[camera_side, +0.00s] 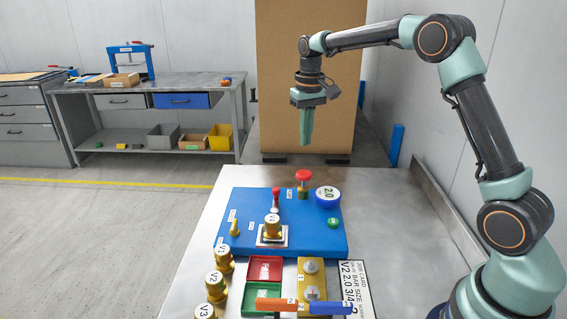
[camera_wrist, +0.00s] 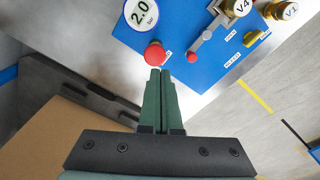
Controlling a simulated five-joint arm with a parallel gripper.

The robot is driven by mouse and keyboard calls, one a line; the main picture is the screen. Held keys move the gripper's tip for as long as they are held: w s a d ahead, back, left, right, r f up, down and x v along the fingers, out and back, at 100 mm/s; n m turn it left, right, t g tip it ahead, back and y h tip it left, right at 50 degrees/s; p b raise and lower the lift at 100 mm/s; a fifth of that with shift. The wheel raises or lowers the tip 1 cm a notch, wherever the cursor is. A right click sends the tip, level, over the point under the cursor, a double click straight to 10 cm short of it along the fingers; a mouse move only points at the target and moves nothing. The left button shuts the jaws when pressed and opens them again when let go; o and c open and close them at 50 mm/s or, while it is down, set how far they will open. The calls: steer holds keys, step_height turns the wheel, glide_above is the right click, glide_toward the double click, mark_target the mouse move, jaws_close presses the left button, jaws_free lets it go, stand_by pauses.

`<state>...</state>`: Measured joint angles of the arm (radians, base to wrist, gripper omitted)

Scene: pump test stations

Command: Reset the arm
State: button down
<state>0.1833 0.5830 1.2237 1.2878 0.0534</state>
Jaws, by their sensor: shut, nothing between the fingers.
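My gripper (camera_side: 306,126) hangs above the far end of the metal table, pointing down, with its green fingers shut and nothing between them. In the wrist view the closed fingers (camera_wrist: 161,75) appear just below a red knob (camera_wrist: 155,54) in the picture. The blue pump station board (camera_side: 225,252) lies below and nearer the side camera. It bears a red-topped knob (camera_side: 303,176), a gauge (camera_side: 328,195) reading 2.0, a green button (camera_side: 333,223), a red-tipped lever (camera_side: 276,193) and a brass V4 piece (camera_side: 272,226). My gripper is apart from all of these.
A large cardboard box (camera_side: 270,80) stands behind the table.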

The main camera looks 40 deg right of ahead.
steer(key=s+a+r+n+t, duration=0.1)
steer(key=s+a+r, duration=0.2)
steer(key=s+r, duration=0.15)
steer(key=s+a+r+t, duration=0.2)
steer(key=s+a+r, duration=0.1)
steer(key=s, duration=0.3)
steer(key=s+a+f+n+t, duration=0.1)
steer(key=s+a+f+t, duration=0.1)
steer(key=s, duration=0.9)
steer(key=shift+s+a+f+n, duration=0.15)
steer(key=shift+a+f+n, duration=0.25)
steer(key=shift+a+f, duration=0.2)
steer(key=shift+r, duration=0.1)
